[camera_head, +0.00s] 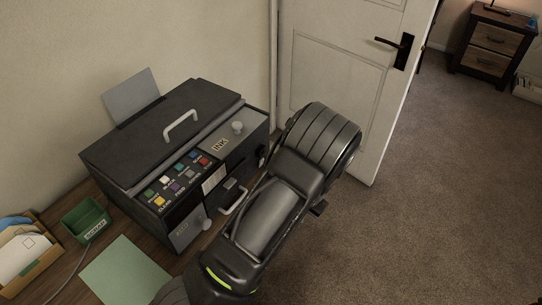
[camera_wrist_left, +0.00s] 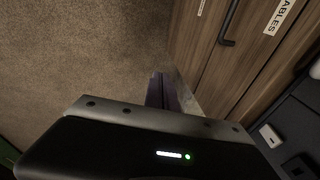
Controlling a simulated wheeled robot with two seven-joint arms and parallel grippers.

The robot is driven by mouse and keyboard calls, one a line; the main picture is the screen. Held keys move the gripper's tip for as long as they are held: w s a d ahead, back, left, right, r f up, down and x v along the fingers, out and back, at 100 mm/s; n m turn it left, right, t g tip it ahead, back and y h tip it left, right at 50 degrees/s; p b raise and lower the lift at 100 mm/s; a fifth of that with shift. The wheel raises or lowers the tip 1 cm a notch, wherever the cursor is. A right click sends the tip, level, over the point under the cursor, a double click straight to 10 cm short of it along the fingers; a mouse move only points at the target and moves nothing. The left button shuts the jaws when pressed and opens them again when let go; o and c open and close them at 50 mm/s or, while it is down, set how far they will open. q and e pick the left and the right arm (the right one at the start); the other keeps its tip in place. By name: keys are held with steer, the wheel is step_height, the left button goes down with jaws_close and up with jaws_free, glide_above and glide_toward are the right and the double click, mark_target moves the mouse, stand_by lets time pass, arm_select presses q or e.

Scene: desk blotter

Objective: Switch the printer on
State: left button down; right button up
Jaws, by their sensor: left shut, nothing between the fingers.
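The printer (camera_head: 185,105) is a dark boxy machine with a lid and grey handle, standing on the wooden desk against the wall. Its front has several coloured buttons (camera_head: 178,186) and an "INK" label. Part of a dark body, probably the printer, shows at the right of the left wrist view, with a small pale switch-like part (camera_wrist_left: 270,136); I cannot read its state. My left gripper (camera_wrist_left: 157,92) is shut and empty, over the floor beside the wooden drawer front. In the head view my arm passes in front of the printer's right side and the fingers are hidden.
A wooden drawer front (camera_wrist_left: 225,62) with a dark handle and a "CABLES" label is close to my left gripper. A green box (camera_head: 86,219), a green sheet (camera_head: 127,273) and a paper tray (camera_head: 27,257) lie at left.

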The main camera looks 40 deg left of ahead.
mark_target(261, 163)
arm_select(q)
steer(key=w+a+r+y, duration=0.1)
steer(key=a+r, duration=0.3)
steer(key=r, duration=0.4)
steer(key=w+a+r+g+y, duration=0.1)
steer(key=w+a+r, duration=0.3)
steer(key=r, duration=0.5)
steer(key=shift+w+n+g+y+p, duration=0.2)
steer(key=shift+n+g+y+p, duration=0.1)
steer(key=shift+n+y+p, duration=0.15)
steer(key=shift+a, duration=0.1)
steer(key=a+f+p, duration=0.3)
steer(key=a+f, duration=0.5)
steer(key=shift+a, duration=0.1)
steer(key=shift+s+a+f, duration=0.1)
